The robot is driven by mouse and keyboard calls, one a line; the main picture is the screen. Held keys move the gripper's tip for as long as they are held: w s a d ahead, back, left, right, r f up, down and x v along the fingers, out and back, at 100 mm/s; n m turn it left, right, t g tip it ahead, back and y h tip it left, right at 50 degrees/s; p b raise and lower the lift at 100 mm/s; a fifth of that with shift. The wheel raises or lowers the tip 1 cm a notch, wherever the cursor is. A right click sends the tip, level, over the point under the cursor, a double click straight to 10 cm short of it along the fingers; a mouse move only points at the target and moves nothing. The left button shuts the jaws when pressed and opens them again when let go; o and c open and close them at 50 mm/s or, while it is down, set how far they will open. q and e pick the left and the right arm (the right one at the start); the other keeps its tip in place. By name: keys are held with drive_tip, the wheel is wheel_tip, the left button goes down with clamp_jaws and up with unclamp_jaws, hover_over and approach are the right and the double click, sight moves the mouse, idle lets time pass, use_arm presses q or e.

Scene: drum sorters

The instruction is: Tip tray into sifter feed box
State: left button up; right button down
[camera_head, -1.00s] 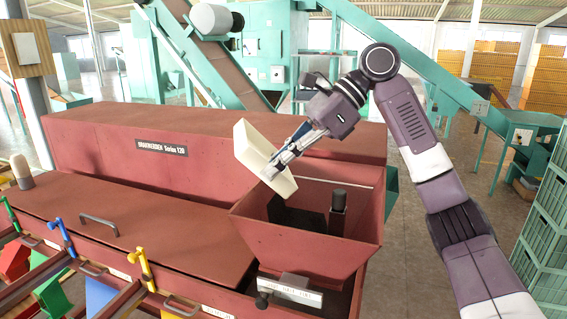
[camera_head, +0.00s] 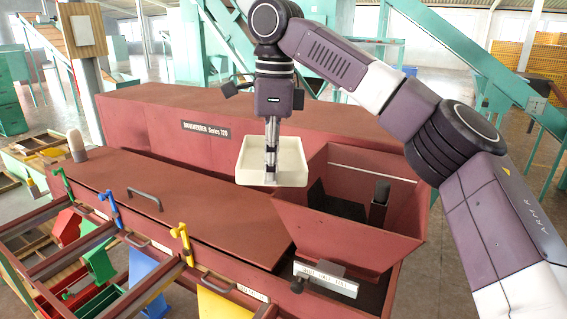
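The cream tray (camera_head: 291,165) is held roughly level above the red sifter's deck, just left of the feed box. Its visible inside looks empty, though the fingers cover its middle. My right gripper (camera_head: 270,170) points down and is shut on the tray; exactly where the fingertips grip its wall is hard to see. The red sifter feed box (camera_head: 345,243) is an open hopper with flared walls at the sifter's right end. Its inside is dark, with a dark post standing in it; I cannot tell whether material lies there. My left gripper is not in view.
Green machinery and yellow crates stand behind. Open floor lies at right.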

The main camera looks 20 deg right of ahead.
drive_tip(key=shift+w+a+f+h, duration=0.1)
drive_tip(key=shift+a+h, duration=0.2)
drive_tip(key=shift+a, duration=0.05)
drive_tip(key=shift+d, duration=0.2)
drive_tip(key=shift+r, duration=0.2)
wheel_tip(320, 180, up, 3)
drive_tip(key=shift+f, duration=0.15)
drive_tip(key=shift+a+r, duration=0.15)
drive_tip(key=shift+r, duration=0.3)
drive_tip(key=shift+f, duration=0.1)
